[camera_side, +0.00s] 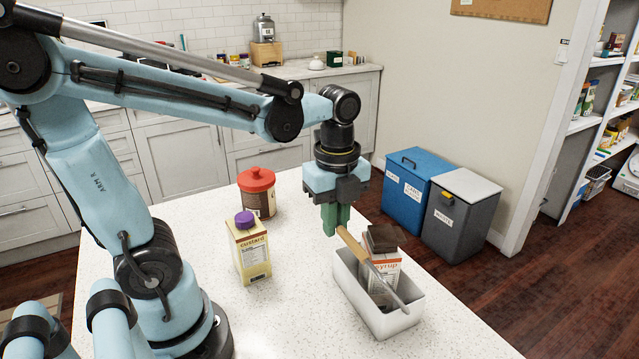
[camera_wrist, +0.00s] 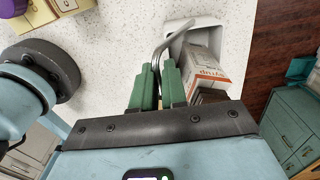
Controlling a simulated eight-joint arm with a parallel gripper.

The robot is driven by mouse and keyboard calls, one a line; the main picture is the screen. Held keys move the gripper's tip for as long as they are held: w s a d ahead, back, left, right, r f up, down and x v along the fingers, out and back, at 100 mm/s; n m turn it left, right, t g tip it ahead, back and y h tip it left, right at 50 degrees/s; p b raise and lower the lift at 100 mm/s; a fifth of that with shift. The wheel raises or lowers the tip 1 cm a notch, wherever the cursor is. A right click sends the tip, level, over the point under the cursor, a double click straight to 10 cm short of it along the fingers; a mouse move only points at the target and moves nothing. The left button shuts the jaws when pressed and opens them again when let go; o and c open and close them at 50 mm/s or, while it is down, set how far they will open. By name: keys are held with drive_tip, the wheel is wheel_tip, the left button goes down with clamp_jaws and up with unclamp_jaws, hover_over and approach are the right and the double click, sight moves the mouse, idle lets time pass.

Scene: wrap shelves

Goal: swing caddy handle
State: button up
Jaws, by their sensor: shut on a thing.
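The caddy is a light grey open bin (camera_side: 370,318) on the white counter, below and to the right of my gripper. Its handle (camera_side: 352,244) has a wooden grip and a metal arm, and slants across the bin from upper left to lower right. My gripper (camera_side: 336,222) points down, its green fingers shut on the upper-left end of the handle. In the wrist view, the bent metal arm (camera_wrist: 165,43) runs from the bin (camera_wrist: 198,27) to between the fingers (camera_wrist: 158,80). The fingers partly hide the held end.
A syrup carton (camera_side: 387,268) with a brown top stands inside the caddy, close behind the handle. A custard carton (camera_side: 251,250) with a purple cap and a red-lidded brown jar (camera_side: 258,195) stand left on the counter (camera_side: 290,300). The front counter area is clear.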

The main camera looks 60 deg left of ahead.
drive_tip(key=shift+o, duration=1.1)
drive_tip(key=shift+w+r, duration=0.2)
drive_tip(key=shift+w, duration=0.45)
drive_tip(key=shift+w+r, duration=0.2)
drive_tip(key=shift+w, duration=0.55)
drive_tip(key=shift+o, duration=0.4)
drive_tip(key=shift+w+r, duration=0.1)
drive_tip(key=shift+w, duration=0.25)
drive_tip(key=shift+w+d, duration=0.1)
drive_tip(key=shift+w, duration=0.2)
drive_tip(key=shift+c, duration=1.4)
drive_tip(key=shift+w+r, duration=0.1)
drive_tip(key=shift+w, duration=0.3)
drive_tip(key=o, duration=0.4)
drive_tip(key=shift+r, duration=0.15)
